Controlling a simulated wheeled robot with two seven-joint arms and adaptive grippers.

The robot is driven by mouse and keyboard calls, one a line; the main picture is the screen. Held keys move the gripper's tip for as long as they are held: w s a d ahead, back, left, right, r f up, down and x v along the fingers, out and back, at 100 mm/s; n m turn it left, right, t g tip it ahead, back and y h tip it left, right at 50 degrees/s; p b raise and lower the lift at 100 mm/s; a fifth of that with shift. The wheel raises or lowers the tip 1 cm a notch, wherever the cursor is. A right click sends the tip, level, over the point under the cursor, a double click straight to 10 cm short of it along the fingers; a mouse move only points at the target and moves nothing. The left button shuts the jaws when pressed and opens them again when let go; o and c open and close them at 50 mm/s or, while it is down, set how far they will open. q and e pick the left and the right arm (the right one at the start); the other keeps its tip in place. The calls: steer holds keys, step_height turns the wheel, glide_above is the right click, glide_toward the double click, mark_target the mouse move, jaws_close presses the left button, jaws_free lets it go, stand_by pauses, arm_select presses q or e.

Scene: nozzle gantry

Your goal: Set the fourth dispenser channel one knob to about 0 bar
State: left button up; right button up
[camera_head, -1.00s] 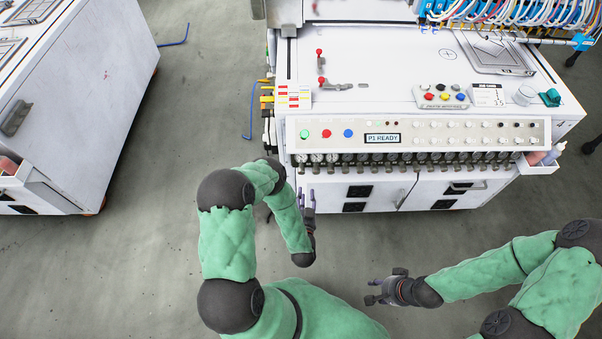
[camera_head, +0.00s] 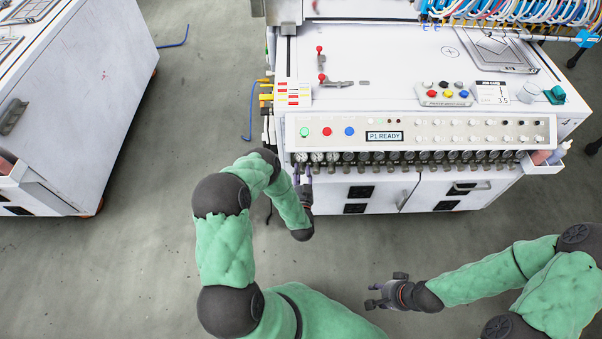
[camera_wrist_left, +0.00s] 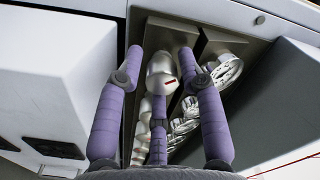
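A row of small dark knobs and round gauges (camera_head: 412,156) runs along the front edge of the white machine, under its control panel. My left gripper (camera_head: 303,169) is at the left end of this row. In the left wrist view, my left gripper's purple fingers (camera_wrist_left: 161,58) stand open on either side of a silver knob (camera_wrist_left: 161,72) with a red mark. Small gaps show between knob and fingertips. More knobs and a gauge (camera_wrist_left: 228,70) lie beyond. The channel number and the gauge reading are not legible. My right gripper (camera_head: 372,295) is open and empty, low over the floor.
The control panel (camera_head: 490,138) carries buttons and a display (camera_head: 384,136) reading "P1 READY". A button box (camera_head: 444,94) and a sign (camera_head: 491,92) stand on the machine top. Bottles sit at its right end. A white cabinet (camera_head: 80,100) stands left, with bare floor between.

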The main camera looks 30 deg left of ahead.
arm_select(q)
steer(key=shift+w+a, duration=0.15)
steer(key=shift+w, duration=0.05)
jaws_close()
steer(key=shift+s+n, duration=0.1)
steer(key=shift+n, duration=0.2)
stand_by(0.5)
